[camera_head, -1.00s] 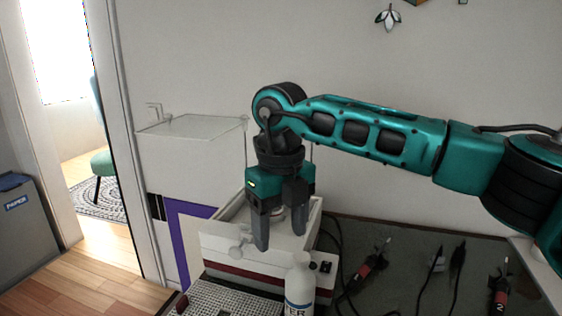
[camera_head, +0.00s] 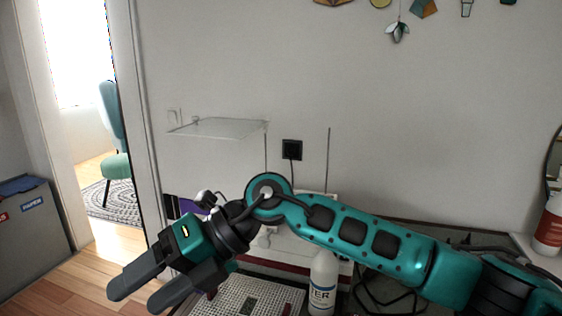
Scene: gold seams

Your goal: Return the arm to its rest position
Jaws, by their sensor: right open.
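My right arm, teal and black, comes in from the right edge and runs low across the picture. Its gripper (camera_head: 142,292) is at the lower left, pointing down and left. The two dark fingers are apart with nothing between them. It is in front of the workbench's left side, over the floor in the picture. My left gripper is not in view.
A white bottle (camera_head: 322,284) stands behind the arm beside a perforated tray (camera_head: 262,298). A clear shelf or box (camera_head: 222,127) is at the wall. A socket (camera_head: 292,150) is on the wall. A grey bin (camera_head: 32,235) stands at left; a red-and-white bottle (camera_head: 549,228) at right. Floor (camera_head: 97,262) is open.

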